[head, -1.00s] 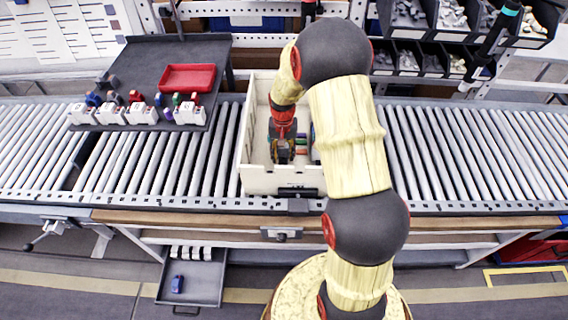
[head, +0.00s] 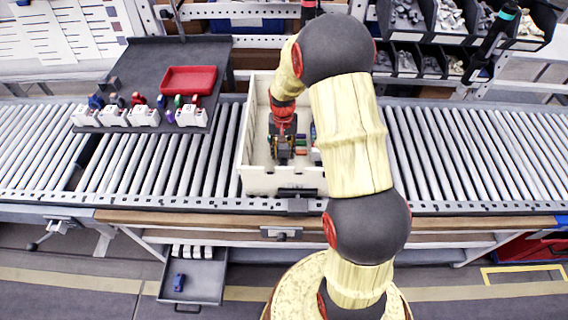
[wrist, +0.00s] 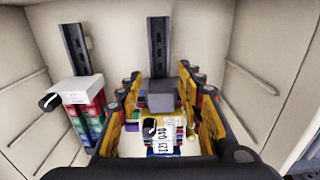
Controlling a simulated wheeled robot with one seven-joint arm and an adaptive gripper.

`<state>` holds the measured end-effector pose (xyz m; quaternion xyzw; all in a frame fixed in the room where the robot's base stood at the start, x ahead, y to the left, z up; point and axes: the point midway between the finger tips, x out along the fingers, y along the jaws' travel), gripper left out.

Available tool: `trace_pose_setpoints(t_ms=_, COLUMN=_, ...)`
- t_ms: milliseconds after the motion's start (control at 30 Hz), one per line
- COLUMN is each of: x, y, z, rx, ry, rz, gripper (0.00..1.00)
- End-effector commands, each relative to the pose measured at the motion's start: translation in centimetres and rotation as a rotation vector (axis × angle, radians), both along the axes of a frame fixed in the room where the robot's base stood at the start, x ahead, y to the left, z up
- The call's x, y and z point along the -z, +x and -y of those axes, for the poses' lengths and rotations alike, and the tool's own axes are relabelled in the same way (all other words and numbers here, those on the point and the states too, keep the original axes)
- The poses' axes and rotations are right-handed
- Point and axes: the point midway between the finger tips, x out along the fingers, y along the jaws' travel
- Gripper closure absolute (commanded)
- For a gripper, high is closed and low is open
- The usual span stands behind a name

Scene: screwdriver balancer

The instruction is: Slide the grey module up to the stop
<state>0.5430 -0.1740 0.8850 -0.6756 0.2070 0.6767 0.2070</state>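The grey module (wrist: 161,96) sits on the middle dark slotted rail (wrist: 158,45) inside the white-walled box, low in the wrist view. My gripper (wrist: 160,75) is over it with its yellow-and-black fingers spread, one on each side. Gaps show between the fingers and the module. A labelled white block (wrist: 159,137) with coloured parts is just nearer than the module, between the fingers. I cannot tell which part is the stop. In the head view my gripper (head: 282,148) reaches down into the box (head: 262,181); the grey module cannot be made out there.
A second rail (wrist: 75,50) on the left carries a white-topped stack of coloured modules (wrist: 88,110). The box walls stand close on both sides. The box rests on a roller conveyor (head: 460,150). A dark table (head: 140,65) with a red tray (head: 188,79) stands at the left.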

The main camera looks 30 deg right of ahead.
Motion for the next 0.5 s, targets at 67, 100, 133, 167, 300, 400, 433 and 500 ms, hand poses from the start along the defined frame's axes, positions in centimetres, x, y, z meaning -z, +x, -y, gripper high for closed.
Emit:
trace_pose_setpoints(t_ms=67, x=-1.5, y=0.0, z=0.0, rx=0.0, ry=0.0, rz=0.002, gripper=0.63)
trace_pose_setpoints(t_ms=100, x=-2.0, y=0.0, z=0.0, rx=0.0, ry=0.0, rz=0.002, gripper=0.63)
trace_pose_setpoints(t_ms=133, x=-2.4, y=0.0, z=-0.1, rx=0.0, ry=0.0, rz=0.002, gripper=0.63)
trace_pose_setpoints(t_ms=167, x=-2.8, y=-0.1, z=-0.1, rx=0.0, ry=0.0, rz=0.002, gripper=0.63)
trace_pose_setpoints(t_ms=300, x=-4.5, y=-0.2, z=-0.1, rx=0.0, ry=-0.001, rz=0.002, gripper=0.63)
trace_pose_setpoints(t_ms=400, x=-5.8, y=-0.2, z=-0.2, rx=0.0, ry=-0.001, rz=0.001, gripper=0.63)
trace_pose_setpoints(t_ms=433, x=-6.2, y=-0.3, z=-0.2, rx=0.0, ry=-0.001, rz=0.001, gripper=0.63)
trace_pose_setpoints(t_ms=500, x=-7.1, y=-0.3, z=-0.2, rx=0.0, ry=-0.001, rz=0.001, gripper=0.63)
